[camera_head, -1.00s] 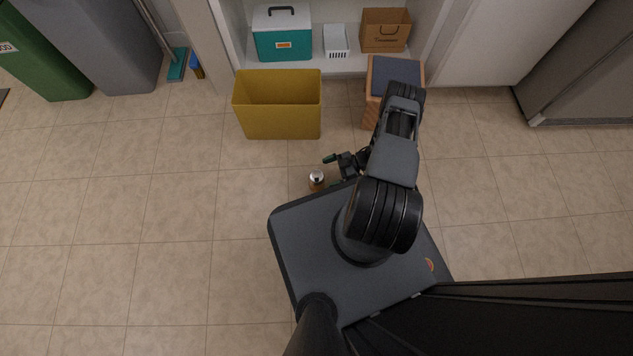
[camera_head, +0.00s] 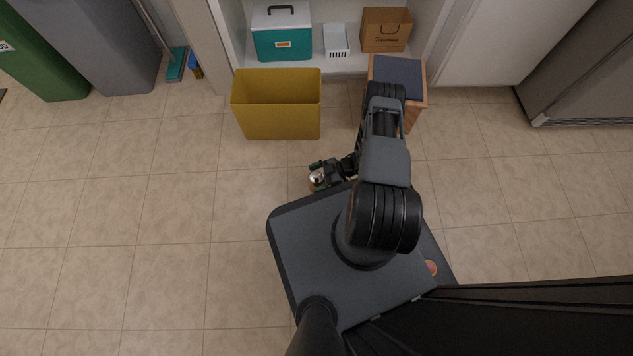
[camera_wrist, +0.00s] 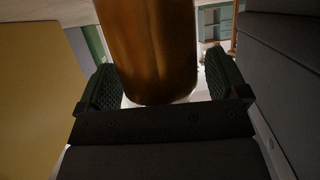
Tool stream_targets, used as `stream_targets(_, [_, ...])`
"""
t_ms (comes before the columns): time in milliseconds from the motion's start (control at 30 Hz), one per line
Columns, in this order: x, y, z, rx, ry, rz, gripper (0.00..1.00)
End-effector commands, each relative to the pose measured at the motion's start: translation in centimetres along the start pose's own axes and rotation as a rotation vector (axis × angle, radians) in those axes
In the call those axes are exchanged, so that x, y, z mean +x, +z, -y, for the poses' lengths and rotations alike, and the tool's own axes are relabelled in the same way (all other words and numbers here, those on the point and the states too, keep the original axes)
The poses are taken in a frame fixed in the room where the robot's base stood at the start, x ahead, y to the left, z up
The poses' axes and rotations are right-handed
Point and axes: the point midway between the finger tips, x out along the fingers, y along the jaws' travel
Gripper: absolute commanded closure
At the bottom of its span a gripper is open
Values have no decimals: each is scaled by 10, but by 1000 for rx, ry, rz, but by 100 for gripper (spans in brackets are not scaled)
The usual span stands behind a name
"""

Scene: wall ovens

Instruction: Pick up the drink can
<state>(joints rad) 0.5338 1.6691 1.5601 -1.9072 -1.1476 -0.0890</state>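The drink can (camera_head: 317,179) stands on the tiled floor in the head view, just in front of my base, with a silver top and an orange-brown side. In the wrist view the can (camera_wrist: 151,50) fills the middle as a shiny orange-brown cylinder. My gripper (camera_head: 320,173) is at the can in the head view. In the wrist view its two green padded fingers (camera_wrist: 160,82) are spread, one on each side of the can. A gap shows by the left finger; the right finger is very close, and I cannot tell whether it touches.
An open yellow bin (camera_head: 281,112) stands on the floor beyond the can. A wooden box with a dark top (camera_head: 398,72) is to its right. Floor at left is clear.

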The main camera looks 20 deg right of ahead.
Motion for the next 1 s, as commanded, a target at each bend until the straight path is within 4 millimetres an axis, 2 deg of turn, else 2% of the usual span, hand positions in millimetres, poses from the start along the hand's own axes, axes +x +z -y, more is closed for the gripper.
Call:
stream_targets(67, [0,0,0,0,0,0,16])
stream_targets(467, [0,0,0,0,0,0,54])
stream_targets(767, [-2,-6,0,-1,-1,0,55])
stream_targets(1000, [-19,-42,1,-5,-8,0,55])
